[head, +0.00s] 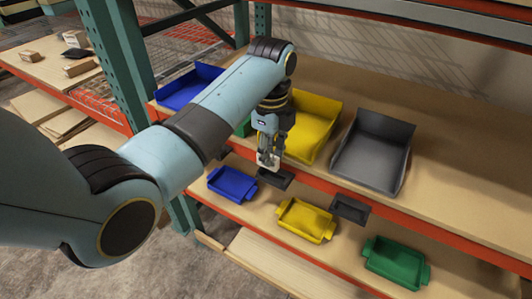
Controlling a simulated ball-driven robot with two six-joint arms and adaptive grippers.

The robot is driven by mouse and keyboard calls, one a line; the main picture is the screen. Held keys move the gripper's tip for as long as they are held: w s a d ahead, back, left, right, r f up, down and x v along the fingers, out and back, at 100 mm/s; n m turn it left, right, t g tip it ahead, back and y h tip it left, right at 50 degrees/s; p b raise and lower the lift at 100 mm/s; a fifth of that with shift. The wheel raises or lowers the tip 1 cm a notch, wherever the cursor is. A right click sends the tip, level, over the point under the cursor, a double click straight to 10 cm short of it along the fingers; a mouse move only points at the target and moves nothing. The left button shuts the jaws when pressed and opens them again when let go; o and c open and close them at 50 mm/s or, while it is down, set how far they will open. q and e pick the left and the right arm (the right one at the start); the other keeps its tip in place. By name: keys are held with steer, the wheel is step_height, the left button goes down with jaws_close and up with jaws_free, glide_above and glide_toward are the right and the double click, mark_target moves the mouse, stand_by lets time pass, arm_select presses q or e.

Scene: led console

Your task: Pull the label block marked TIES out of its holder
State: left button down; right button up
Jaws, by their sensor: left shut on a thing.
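My left gripper (268,163) points down at the front edge of the shelf, in front of the yellow bin. It is shut on a small pale block, mostly hidden between its fingers. I take this to be the label block; no lettering can be read, so I cannot confirm the TIES mark. A dark holder (275,178) on the shelf's front edge lies just below the fingertips. I cannot tell whether the block is still in it. Another dark holder (350,208) sits further right. My right gripper is not in view.
On the upper shelf stand a blue bin (190,87), a yellow bin (312,125) and a grey bin (372,152). Lower down are small blue (232,184), yellow (306,220) and green (396,261) trays. A green upright post (120,65) stands left. The shelf right of the grey bin is clear.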

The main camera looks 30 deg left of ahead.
arm_select(q)
steer(key=shift+d+r, duration=0.15)
steer(key=shift+r, duration=1.7)
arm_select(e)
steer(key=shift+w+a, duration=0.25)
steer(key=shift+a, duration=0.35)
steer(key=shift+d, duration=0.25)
